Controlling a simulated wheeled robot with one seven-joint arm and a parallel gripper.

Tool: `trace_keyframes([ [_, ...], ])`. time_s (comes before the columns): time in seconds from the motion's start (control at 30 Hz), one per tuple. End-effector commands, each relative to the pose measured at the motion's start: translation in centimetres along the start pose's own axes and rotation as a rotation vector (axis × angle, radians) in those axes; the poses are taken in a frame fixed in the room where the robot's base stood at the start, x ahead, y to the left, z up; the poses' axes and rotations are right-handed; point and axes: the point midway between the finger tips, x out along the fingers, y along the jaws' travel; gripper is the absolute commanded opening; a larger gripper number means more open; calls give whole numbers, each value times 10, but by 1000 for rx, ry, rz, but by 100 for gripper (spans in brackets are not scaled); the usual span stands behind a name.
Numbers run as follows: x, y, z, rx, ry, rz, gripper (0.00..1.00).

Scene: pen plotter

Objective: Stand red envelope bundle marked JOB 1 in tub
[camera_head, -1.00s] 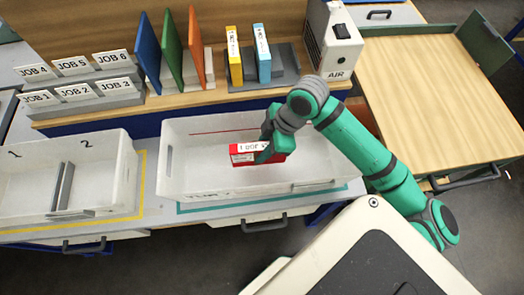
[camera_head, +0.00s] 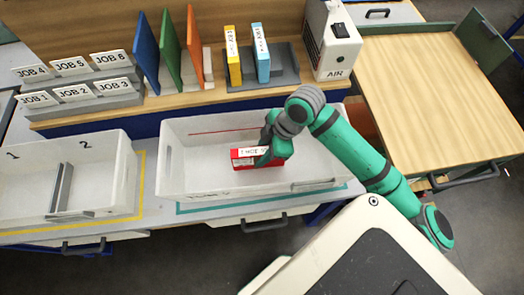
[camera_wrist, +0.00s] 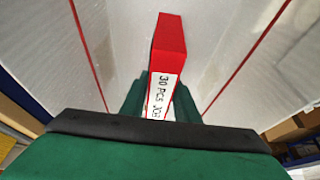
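The red envelope bundle (camera_head: 243,162) has a white label strip along its top edge and stands in the white tub (camera_head: 174,170) at the middle of the bench. In the wrist view the red bundle (camera_wrist: 169,45) runs away from me, with "30 PCS" and part of a job mark on its label. My gripper (camera_head: 268,155) reaches down into the tub over the right part of the bundle. In the wrist view its green fingers (camera_wrist: 156,100) lie on both sides of the bundle, seemingly against it. The bundle's underside is hidden, so I cannot tell whether it touches the tub floor.
Red lines (camera_wrist: 248,50) mark the tub's inside. A second white tub (camera_head: 122,185), with a grey divider and numbers 1 and 2, stands at left. Behind are JOB card holders (camera_head: 85,100), upright coloured panels (camera_head: 170,50), yellow and blue bundles (camera_head: 233,55) and an AIR unit (camera_head: 333,45).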

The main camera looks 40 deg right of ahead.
Motion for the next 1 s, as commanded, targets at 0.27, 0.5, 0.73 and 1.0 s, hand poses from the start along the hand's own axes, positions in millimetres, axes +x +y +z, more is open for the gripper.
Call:
trace_keyframes([
  [0.27, 0, 0, -1, -3, 0, -1, 44],
  [0.5, -11, 0, -4, 0, 0, 1, 44],
  [0.73, -54, 1, -3, 2, -4, 3, 44],
  [1.0, -106, 0, -3, 3, -3, 2, 44],
])
